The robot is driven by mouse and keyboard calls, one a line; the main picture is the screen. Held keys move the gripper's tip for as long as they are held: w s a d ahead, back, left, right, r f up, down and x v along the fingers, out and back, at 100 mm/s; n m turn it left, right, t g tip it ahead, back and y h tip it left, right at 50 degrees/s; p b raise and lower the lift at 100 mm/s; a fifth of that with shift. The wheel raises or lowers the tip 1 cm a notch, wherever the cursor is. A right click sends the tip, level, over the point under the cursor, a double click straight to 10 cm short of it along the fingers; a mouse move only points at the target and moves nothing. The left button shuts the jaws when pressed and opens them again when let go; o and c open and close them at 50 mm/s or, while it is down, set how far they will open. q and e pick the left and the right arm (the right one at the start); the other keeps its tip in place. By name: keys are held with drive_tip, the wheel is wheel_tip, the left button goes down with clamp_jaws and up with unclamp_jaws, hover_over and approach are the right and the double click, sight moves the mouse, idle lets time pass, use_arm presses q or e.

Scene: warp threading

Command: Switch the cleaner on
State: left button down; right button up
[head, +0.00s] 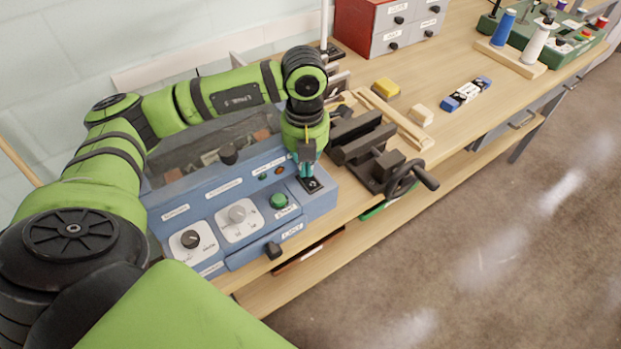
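The cleaner is a blue box (323,204) on the bench, with a sloped front panel. The panel bears two knobs on white plates, a black one (190,239) and a grey one (238,214), and a round green button (279,201). A small black switch (313,185) sits at the panel's right end. My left gripper (308,176) points down right over this switch. Its teal fingertips are close together with nothing seen between them. I cannot tell whether they touch the switch, which they partly hide. My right gripper is not in view.
A dark vise (372,160) with a handle stands just right of the cleaner. Beyond it on the wooden bench lie a yellow block (385,88), a pale block (420,115) and a blue-and-white block (466,93). A red-and-grey drawer cabinet (386,27) stands behind.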

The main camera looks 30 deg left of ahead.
use_arm(q)
drive_tip(key=shift+f+b, duration=0.35)
drive_tip(key=shift+f, duration=0.1)
drive_tip(key=shift+s+r, duration=0.1)
drive_tip(key=shift+r, duration=0.05)
drive_tip(key=shift+r+p, duration=0.75)
drive_tip(key=shift+r, duration=0.15)
drive_tip(key=shift+r+p, duration=1.45)
drive_tip(key=shift+r, duration=1.1)
drive_tip(key=shift+f, duration=0.1)
